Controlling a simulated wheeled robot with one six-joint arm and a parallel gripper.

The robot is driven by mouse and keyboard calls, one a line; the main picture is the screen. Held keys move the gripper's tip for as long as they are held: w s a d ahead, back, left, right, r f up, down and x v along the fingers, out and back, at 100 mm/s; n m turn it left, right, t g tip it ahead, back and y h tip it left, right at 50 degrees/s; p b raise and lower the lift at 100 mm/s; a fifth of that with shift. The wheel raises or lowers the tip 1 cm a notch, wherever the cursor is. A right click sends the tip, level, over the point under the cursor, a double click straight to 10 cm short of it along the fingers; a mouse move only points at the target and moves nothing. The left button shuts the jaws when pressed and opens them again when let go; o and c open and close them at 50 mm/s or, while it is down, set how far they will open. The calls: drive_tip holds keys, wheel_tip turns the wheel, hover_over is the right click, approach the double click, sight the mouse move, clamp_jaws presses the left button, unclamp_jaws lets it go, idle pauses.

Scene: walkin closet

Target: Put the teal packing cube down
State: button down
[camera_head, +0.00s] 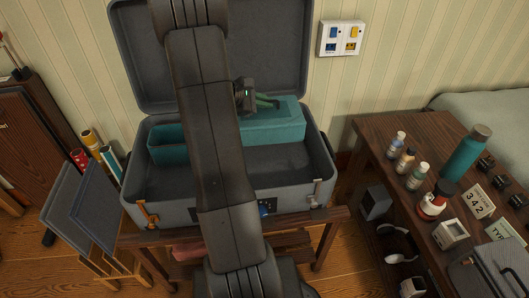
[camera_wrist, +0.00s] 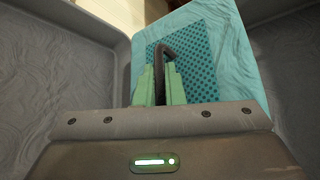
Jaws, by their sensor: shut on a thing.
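The teal packing cube (camera_head: 275,128) is at the back right of the open grey suitcase (camera_head: 235,196), partly behind my arm in the head view. In the wrist view the cube (camera_wrist: 235,75) shows a dark-dotted mesh panel and a dark loop handle (camera_wrist: 166,50). My gripper (camera_head: 266,101) is above the cube's top, and its green fingers (camera_wrist: 158,82) are shut on the handle. I cannot tell whether the cube's underside touches the suitcase floor. A second teal container (camera_head: 168,150) with an open top sits at the suitcase's left, partly hidden by my arm.
The suitcase lid (camera_head: 290,45) stands open at the back. The suitcase rests on a wooden stand (camera_head: 325,222). Bare suitcase floor shows in front of the cube. A wooden table (camera_head: 385,150) with bottles (camera_head: 466,153) is at right; grey panels (camera_head: 80,205) lean at left.

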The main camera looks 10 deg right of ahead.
drive_tip(key=shift+f+b, duration=1.55)
drive_tip(key=shift+f, duration=3.2)
drive_tip(key=shift+f, duration=0.15)
drive_tip(key=c, duration=1.5)
unclamp_jaws()
